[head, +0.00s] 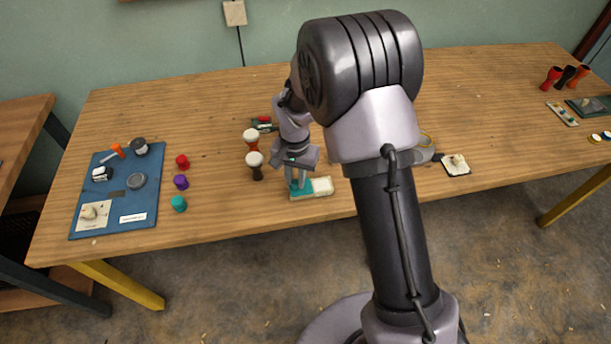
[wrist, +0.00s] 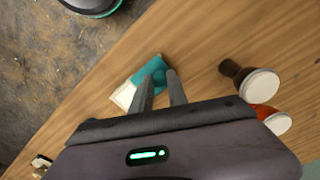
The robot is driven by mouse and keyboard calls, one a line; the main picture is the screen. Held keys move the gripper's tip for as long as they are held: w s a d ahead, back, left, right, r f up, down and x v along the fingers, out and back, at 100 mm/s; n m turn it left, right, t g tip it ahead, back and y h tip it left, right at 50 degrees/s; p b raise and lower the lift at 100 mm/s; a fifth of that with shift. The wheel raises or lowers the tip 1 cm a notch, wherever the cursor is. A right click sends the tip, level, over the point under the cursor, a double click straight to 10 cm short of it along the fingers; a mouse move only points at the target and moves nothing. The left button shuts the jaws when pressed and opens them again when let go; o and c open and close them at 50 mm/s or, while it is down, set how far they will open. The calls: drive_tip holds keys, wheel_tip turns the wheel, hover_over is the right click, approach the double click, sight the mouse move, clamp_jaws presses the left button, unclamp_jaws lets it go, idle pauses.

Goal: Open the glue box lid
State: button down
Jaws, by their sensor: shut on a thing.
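The glue box shows in the head view as a low block on the table near its front edge, with a white part (head: 322,186) on the right and a teal part (head: 300,192) on the left. In the wrist view the teal part (wrist: 151,72) lies just beyond the fingertips, and the white part (wrist: 124,95) is at the lower left. My gripper (head: 298,184) points down at the teal part, which I take as the lid. Its fingers (wrist: 161,76) are shut on it, a little apart. The exact contact is partly hidden by the fingers.
Two goblet drums stand behind and left of the box, a dark-brown one (head: 255,165) and an orange one (head: 252,140). Red, purple and teal small pieces (head: 181,182) stand farther left, beside a blue board (head: 143,205) holding several items. The table's front edge is close.

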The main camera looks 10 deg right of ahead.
sight(297, 182)
drive_tip(key=c, duration=1.3)
unclamp_jaws()
wheel_tip(297, 182, up, 18)
drive_tip(key=p, duration=0.6)
drive_tip(key=shift+d+f, duration=0.15)
drive_tip(key=shift+f, duration=0.1)
drive_tip(key=shift+s+r, duration=0.1)
drive_tip(key=s+d+r+t+y+b, duration=0.15)
drive_tip(key=s+r+t, duration=0.25)
drive_tip(key=s+r, duration=1)
drive_tip(key=shift+n+t, duration=0.5)
drive_tip(key=shift+t, duration=0.4)
drive_tip(key=s, duration=0.3)
drive_tip(key=s+f, duration=0.1)
drive_tip(key=s, duration=0.3)
drive_tip(key=s+b, duration=0.1)
drive_tip(key=s, duration=0.2)
drive_tip(key=shift+s+d+f, duration=0.2)
drive_tip(key=shift+d+f, duration=0.05)
drive_tip(key=shift+f, duration=0.1)
